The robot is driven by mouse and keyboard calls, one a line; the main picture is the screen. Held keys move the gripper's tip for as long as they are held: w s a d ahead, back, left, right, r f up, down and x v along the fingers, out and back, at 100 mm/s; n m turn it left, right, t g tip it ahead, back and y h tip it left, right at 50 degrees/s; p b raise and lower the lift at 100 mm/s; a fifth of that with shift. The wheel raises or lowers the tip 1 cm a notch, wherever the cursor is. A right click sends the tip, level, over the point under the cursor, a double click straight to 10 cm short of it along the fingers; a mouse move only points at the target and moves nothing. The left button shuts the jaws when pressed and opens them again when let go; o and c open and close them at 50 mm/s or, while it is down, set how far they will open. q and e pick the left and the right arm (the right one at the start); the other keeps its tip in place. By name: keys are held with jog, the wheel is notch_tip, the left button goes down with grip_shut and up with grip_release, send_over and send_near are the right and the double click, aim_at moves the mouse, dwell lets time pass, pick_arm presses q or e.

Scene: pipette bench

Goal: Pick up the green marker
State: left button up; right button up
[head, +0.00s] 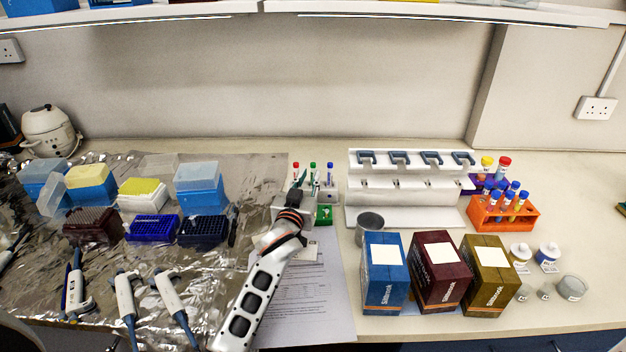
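The green marker (313,168) stands upright with its green end up, in the middle of a short row at the back centre of the bench. A red marker (295,170) stands to its left and a blue marker (330,171) to its right. They stand in a white holder (328,195). My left arm reaches up from the bottom, and my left gripper (303,184) is at the row, its dark fingers close to the green marker. The fingers are small and overlap the holder, so I cannot tell whether they touch or grip the marker. My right gripper is not in view.
A white pipette stand (400,216) is right of the markers, with a metal cup (369,225) and blue (384,285), maroon and gold boxes in front. An orange tube rack (502,215) stands farther right. Tip boxes and pipettes (173,296) cover the foil at left.

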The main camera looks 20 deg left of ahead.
aim_at(312, 170)
pick_arm(q)
jog(key=w+b, duration=0.1)
jog(key=w, duration=0.3)
jog(key=shift+w+a, duration=0.15)
jog(key=shift+w, duration=0.2)
grip_shut()
jog(key=shift+r, duration=0.1)
notch_tip(312, 170, up, 20)
jog(key=shift+p, duration=0.4)
